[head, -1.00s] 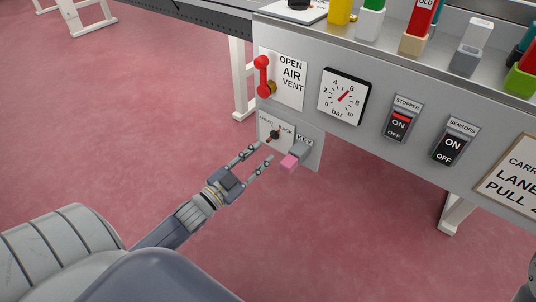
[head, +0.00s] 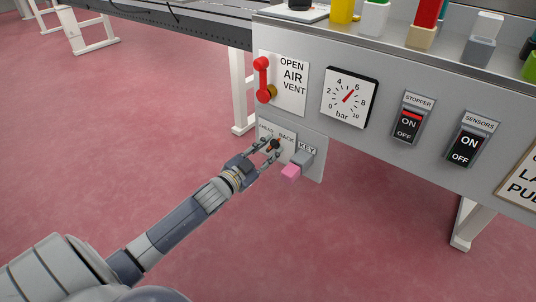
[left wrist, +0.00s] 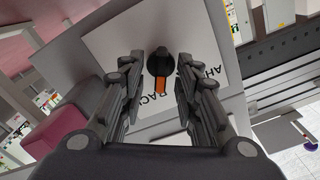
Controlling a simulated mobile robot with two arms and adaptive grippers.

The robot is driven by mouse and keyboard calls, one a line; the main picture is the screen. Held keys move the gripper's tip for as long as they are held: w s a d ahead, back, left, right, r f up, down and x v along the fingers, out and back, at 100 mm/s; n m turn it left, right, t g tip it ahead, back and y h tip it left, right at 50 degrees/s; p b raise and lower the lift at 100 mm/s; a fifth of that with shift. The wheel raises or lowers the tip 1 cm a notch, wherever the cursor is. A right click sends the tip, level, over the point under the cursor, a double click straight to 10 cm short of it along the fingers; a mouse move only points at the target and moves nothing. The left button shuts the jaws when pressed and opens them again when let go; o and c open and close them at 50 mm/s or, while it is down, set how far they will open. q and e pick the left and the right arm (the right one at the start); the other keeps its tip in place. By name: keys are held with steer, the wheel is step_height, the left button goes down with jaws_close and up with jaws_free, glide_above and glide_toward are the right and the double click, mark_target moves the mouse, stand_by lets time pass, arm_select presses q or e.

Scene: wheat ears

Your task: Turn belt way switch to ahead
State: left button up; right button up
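The belt way switch is a black knob (head: 275,143) with an orange bar, on a light plate marked AHEAD and BACK, low on the panel's left side. In the left wrist view, the knob (left wrist: 160,62) is between the finger lines, and its orange bar points down the picture, beside the BACK lettering. My left gripper (head: 272,151) is at the switch, with its fingertips on either side of the knob. In the left wrist view the fingers (left wrist: 158,80) are open, with gaps to the knob; contact is not visible. My right gripper is out of view.
A grey key block with a pink end (head: 291,171) sticks out just right of the switch. Above are the red air vent lever (head: 262,78) and a pressure gauge (head: 348,97). The stopper switch (head: 407,124) and sensors switch (head: 465,148) are farther right.

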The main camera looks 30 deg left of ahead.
arm_select(q)
steer(key=shift+w, duration=0.2)
jaws_close()
